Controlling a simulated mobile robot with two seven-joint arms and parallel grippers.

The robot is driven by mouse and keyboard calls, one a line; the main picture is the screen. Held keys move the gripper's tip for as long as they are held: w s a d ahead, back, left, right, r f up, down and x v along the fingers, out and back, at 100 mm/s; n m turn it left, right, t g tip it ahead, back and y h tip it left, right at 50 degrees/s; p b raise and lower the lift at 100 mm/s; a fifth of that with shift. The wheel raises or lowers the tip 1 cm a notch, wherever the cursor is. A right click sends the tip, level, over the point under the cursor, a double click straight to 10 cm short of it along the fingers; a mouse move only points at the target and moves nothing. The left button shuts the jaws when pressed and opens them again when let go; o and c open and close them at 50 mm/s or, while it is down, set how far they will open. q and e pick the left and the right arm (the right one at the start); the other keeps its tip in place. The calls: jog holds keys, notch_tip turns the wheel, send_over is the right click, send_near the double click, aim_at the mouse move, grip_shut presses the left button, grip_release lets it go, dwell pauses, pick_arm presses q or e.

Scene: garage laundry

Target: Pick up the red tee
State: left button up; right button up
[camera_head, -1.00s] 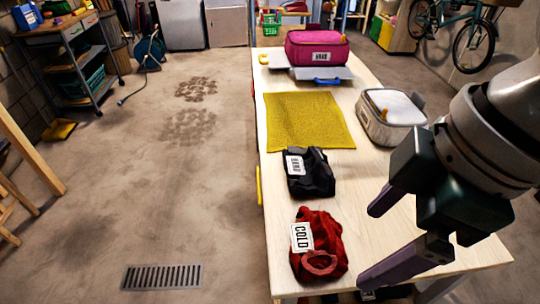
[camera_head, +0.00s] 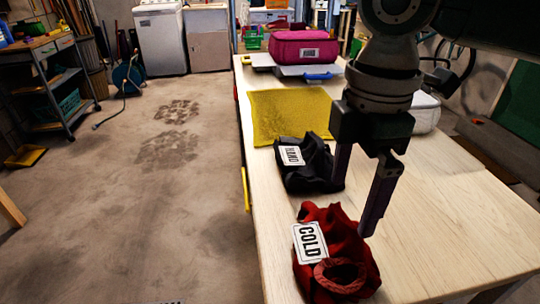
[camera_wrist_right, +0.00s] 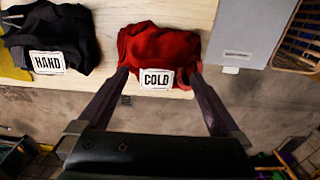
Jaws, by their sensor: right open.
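The red tee (camera_head: 345,245) lies crumpled near the front left edge of the table, with a white COLD tag on it. My right gripper (camera_head: 352,205) is open, pointing down above and just behind the tee in the head view. In the right wrist view the red tee (camera_wrist_right: 158,45) lies beyond the open fingertips of my right gripper (camera_wrist_right: 158,72), centred between them, and its COLD tag (camera_wrist_right: 157,79) faces the camera. I cannot tell whether a finger touches the cloth. My left gripper is not in view.
A black garment (camera_head: 305,165) tagged HAND lies just behind the tee, close to one finger. Behind it are a yellow cloth (camera_head: 285,112) and a magenta bag (camera_head: 305,47). A white container (camera_head: 425,112) is partly hidden by my arm. The table's right side (camera_head: 450,215) is clear.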

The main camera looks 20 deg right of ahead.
aim_at(344, 219)
notch_tip(344, 219, down, 5)
jog(key=shift+r, duration=0.1)
jog(key=shift+w, duration=0.1)
jog(key=shift+c, duration=0.2)
grip_shut()
dwell(0.5)
